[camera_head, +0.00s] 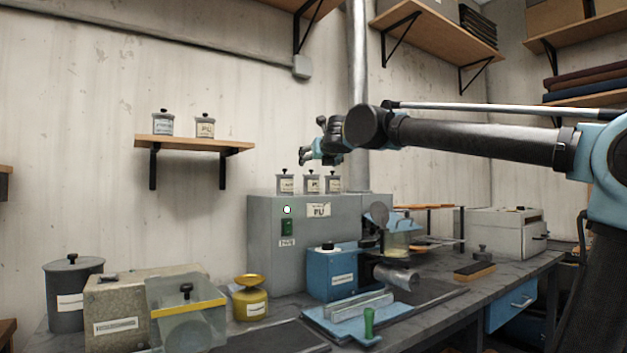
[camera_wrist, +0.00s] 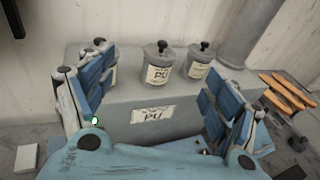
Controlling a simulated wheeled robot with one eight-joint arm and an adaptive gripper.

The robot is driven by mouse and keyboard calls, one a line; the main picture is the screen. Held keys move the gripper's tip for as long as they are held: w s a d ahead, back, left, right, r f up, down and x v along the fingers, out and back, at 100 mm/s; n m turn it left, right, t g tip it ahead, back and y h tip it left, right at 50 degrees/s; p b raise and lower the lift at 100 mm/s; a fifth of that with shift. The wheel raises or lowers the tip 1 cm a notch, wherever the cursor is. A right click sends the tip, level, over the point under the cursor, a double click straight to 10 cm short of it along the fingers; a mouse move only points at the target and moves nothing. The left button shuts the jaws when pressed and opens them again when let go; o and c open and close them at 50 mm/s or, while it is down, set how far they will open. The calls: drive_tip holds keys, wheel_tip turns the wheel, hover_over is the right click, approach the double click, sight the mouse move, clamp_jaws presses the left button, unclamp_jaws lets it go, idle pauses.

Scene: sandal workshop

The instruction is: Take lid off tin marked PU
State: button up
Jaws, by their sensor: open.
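Three small grey tins with black-knobbed lids stand in a row on top of a grey cabinet (camera_head: 267,235). In the wrist view the middle tin (camera_wrist: 159,74) bears a label reading PU; its lid (camera_wrist: 159,50) is on, with the knob up. In the head view it appears to be the middle one (camera_head: 313,185). My gripper (camera_wrist: 155,82) is open and empty, its blue-padded fingers either side of the PU tin in the picture, apart from it. In the head view my gripper (camera_head: 307,155) is above the row of tins.
The right tin (camera_wrist: 199,64) stands close beside the PU tin; the left tin (camera_head: 285,184) is mostly hidden by a finger in the wrist view. A vertical pipe (camera_head: 358,90) rises behind. A wall shelf (camera_head: 195,143) at left holds two similar tins.

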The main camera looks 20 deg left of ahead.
approach(311, 173)
drive_tip(key=w+a+r, duration=0.1)
drive_tip(key=w+a, duration=0.1)
drive_tip(key=w, duration=0.2)
drive_tip(key=shift+x, duration=3.05)
drive_tip(key=shift+d+f, duration=0.1)
drive_tip(key=shift+f, duration=0.05)
drive_tip(key=c, duration=0.9)
